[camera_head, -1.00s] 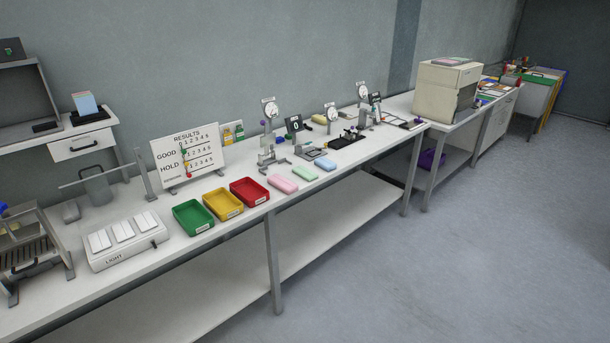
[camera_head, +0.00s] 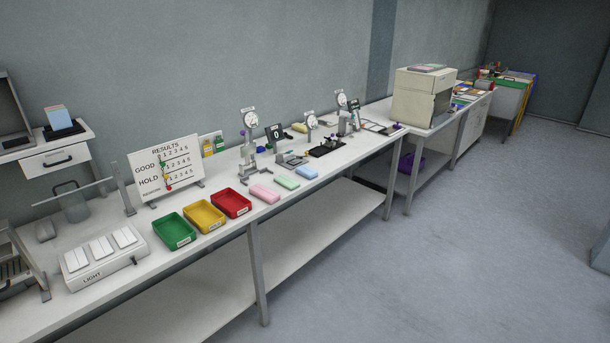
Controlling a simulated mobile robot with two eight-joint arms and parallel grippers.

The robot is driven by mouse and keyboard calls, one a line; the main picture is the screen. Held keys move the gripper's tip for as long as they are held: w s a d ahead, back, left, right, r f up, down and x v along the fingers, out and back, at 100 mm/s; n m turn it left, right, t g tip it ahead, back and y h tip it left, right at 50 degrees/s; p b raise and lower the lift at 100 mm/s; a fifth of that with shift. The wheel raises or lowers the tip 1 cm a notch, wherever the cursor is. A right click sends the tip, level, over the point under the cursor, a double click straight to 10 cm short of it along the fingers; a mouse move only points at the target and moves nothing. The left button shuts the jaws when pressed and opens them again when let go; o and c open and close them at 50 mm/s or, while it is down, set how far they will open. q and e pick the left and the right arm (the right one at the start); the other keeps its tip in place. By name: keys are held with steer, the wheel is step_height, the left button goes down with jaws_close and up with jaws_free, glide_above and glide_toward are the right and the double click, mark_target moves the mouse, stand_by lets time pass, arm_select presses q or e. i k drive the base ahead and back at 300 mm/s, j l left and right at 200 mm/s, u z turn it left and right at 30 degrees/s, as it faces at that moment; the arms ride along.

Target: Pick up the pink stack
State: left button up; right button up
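A pink block (camera_head: 265,194), likely the pink stack, lies flat on the long white bench, just right of the red tray. A green block (camera_head: 287,183) and a blue block (camera_head: 306,172) lie in a row to its right. Neither of my grippers is in view.
Green (camera_head: 174,231), yellow (camera_head: 205,216) and red (camera_head: 231,203) trays line the bench front. Dial gauges (camera_head: 250,120) stand behind the blocks. A results board (camera_head: 166,168) and light box (camera_head: 103,257) are at left. The floor (camera_head: 430,270) at right is clear.

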mark_target(266, 194)
steer(key=i+l+u, duration=0.15)
steer(key=i+l, duration=0.15)
steer(key=i+l+u, duration=0.1)
steer(key=i+l, duration=0.25)
steer(key=i, duration=0.15)
steer(key=i+l+u, duration=0.15)
steer(key=i+l, duration=0.25)
steer(key=i+l+u, duration=0.15)
steer(key=i+l, duration=0.2)
steer(key=i+l+u, duration=0.15)
steer(key=i+l, duration=0.2)
steer(key=l, duration=0.15)
steer(key=i+l+u, duration=0.1)
steer(key=i+l, duration=0.2)
steer(key=l, duration=0.2)
steer(key=i+l+u, duration=0.15)
steer(key=i+l, duration=0.15)
steer(key=l, duration=0.2)
